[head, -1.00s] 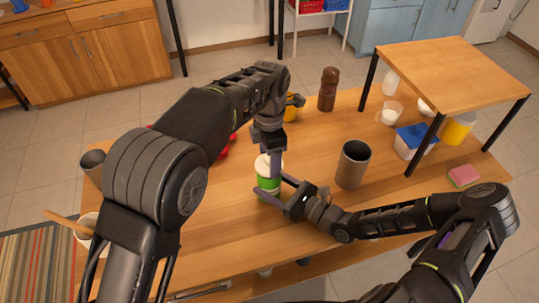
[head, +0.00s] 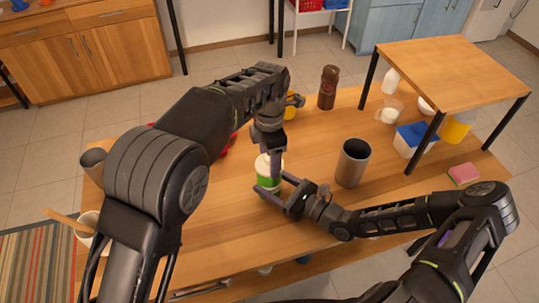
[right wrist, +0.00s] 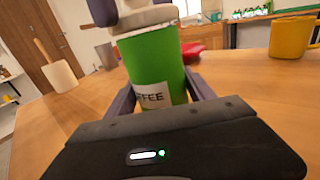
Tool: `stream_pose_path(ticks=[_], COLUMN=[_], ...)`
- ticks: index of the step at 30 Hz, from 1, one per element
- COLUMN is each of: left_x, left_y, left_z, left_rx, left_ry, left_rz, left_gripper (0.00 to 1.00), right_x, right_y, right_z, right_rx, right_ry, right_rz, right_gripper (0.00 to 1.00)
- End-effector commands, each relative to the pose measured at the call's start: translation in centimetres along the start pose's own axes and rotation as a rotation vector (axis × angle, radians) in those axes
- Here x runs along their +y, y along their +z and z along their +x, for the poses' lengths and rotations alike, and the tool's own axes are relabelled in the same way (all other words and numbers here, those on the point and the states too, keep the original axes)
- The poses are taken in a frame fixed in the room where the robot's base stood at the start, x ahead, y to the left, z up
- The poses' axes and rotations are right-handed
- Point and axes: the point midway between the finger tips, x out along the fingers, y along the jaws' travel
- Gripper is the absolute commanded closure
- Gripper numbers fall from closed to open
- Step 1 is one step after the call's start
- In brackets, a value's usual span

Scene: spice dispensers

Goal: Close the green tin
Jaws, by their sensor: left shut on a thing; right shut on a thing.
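The green tin (head: 266,183) stands upright on the wooden table, with a white "COFFEE" label that shows in the right wrist view (right wrist: 152,95). A whitish lid (head: 262,162) is at its top; it also shows in the right wrist view (right wrist: 146,18). Whether it is fully seated I cannot tell. My left gripper (head: 270,160) comes down from above and is shut on the lid, one finger on each side. My right gripper (right wrist: 160,95) is shut on the tin's body from the front right. My left gripper partly hides the lid in the head view.
A grey-brown cup (head: 352,163) stands right of the tin. A brown bottle (head: 328,88) and a yellow mug (right wrist: 290,38) are behind. A small raised shelf (head: 455,70) stands at the right, with a pink sponge (head: 464,174) in front.

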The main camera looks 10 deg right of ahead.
Motion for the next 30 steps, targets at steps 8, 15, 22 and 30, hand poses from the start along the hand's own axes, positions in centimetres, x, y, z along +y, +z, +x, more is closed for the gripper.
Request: stream_pose_path(ticks=[8, 15, 22, 30], left_x=[0.01, 0.0, 0.0, 0.04], left_y=[-0.03, -0.02, -0.02, 0.03], left_z=[0.59, 0.61, 0.6, -0.17], left_rx=[0.0, 0.0, 0.0, -0.001], left_ry=[0.0, 0.0, 0.0, 0.001], left_rz=[0.0, 0.0, 0.0, 0.0], left_gripper=[0.7, 0.14, 0.06, 0.06], right_x=[-0.01, -0.01, -0.01, -0.01], right_y=[-0.02, -0.02, -0.02, -0.02], right_z=[-0.01, -0.01, -0.01, -0.01], right_rx=[0.001, 0.0, 0.0, 0.001], right_ry=[0.0, 0.0, 0.0, 0.0], right_rz=[0.0, 0.0, 0.0, 0.0], right_gripper=[1.0, 1.0, 1.0, 1.0])
